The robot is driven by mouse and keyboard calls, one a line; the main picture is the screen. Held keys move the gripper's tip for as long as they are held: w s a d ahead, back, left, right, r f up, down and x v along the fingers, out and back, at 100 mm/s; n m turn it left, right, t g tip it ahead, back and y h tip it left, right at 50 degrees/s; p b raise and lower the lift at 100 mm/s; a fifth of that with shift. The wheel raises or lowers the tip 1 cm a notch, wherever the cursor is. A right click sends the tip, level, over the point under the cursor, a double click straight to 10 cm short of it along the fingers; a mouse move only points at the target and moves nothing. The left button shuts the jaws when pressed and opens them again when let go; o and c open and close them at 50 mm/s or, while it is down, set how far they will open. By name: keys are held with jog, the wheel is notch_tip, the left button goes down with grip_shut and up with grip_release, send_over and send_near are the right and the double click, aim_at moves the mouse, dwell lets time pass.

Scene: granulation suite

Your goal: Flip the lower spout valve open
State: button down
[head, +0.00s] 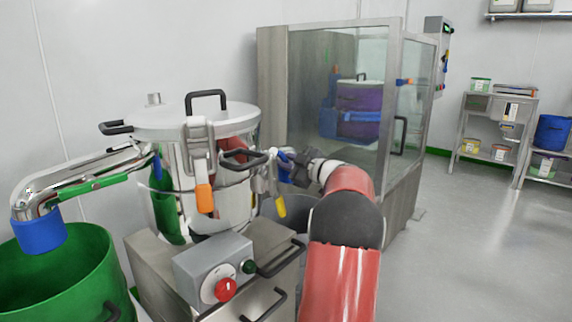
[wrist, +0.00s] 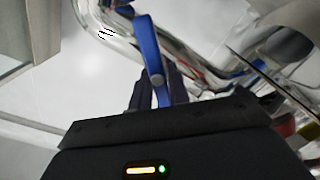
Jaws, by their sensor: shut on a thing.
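A blue valve lever (wrist: 148,42) stands between the fingers of my gripper (wrist: 157,82) in the wrist view. My gripper is shut on this lever, and a round pivot or bolt shows near the fingers. A curved chrome pipe (wrist: 108,32) runs just behind the lever. In the head view my gripper (head: 289,165) reaches the right side of the steel vessel (head: 212,118), and a small blue part shows there. My arm and fingers hide most of the valve, so its exact angle cannot be told.
A chrome spout with a blue end (head: 40,232) hangs over a green bin (head: 75,270) at left. A grey control box with a red knob (head: 226,289) stands in front. A glass-walled cabinet (head: 350,90) is close behind my arm. The floor at right is clear.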

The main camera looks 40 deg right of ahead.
jog(key=n+b, duration=0.1)
jog(key=n, duration=0.1)
jog(key=n+b, duration=0.2)
jog(key=n, duration=0.1)
jog(key=shift+a+f+n, duration=0.15)
jog(key=shift+f+n, duration=0.15)
jog(key=shift+f, duration=0.1)
jog(key=shift+f+n+b, duration=0.1)
jog(key=shift+n+b, duration=1.4)
jog(key=shift+n, duration=0.6)
jog(key=c, duration=1.3)
grip_release()
jog(key=shift+c, duration=0.2)
jog(key=shift+s, duration=0.1)
jog(key=s, duration=0.7)
jog(key=shift+s+d, duration=0.3)
jog(key=shift+s, duration=0.05)
